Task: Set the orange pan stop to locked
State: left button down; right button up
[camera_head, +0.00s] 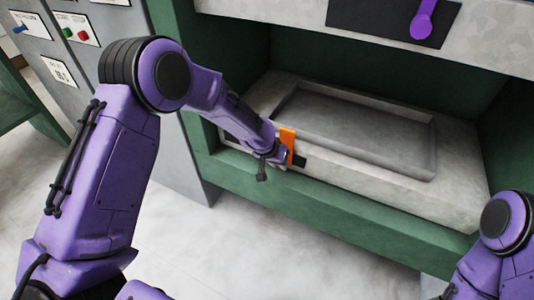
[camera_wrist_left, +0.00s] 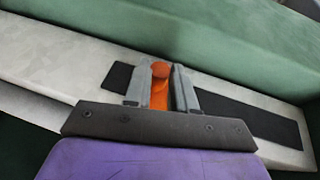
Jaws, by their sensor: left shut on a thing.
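The orange pan stop (camera_head: 287,143) is a small upright handle at the front edge of the grey pan block. In the left wrist view the orange pan stop (camera_wrist_left: 160,88) stands between the two grey fingers over a dark slot plate. My left gripper (camera_head: 280,154) is shut on it, and in the left wrist view my left gripper (camera_wrist_left: 160,84) has a finger on each side of it. The handle's lower part is hidden by the gripper. My right arm shows at the lower right edge, but its gripper is out of view.
The grey pan (camera_head: 360,125) with a shallow recess sits inside the green press frame (camera_head: 340,215). A purple lever (camera_head: 424,20) hangs on a black plate above. A grey control panel (camera_head: 90,60) with buttons stands at the left. The pale floor in front is clear.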

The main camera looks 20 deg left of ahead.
pick_arm(q)
jog(key=shift+d, duration=0.3)
jog(key=c, duration=0.9)
grip_release()
jog(key=shift+d, duration=0.1)
jog(key=shift+r, duration=0.2)
jog(key=p+v, duration=0.2)
jog(key=v, duration=0.8)
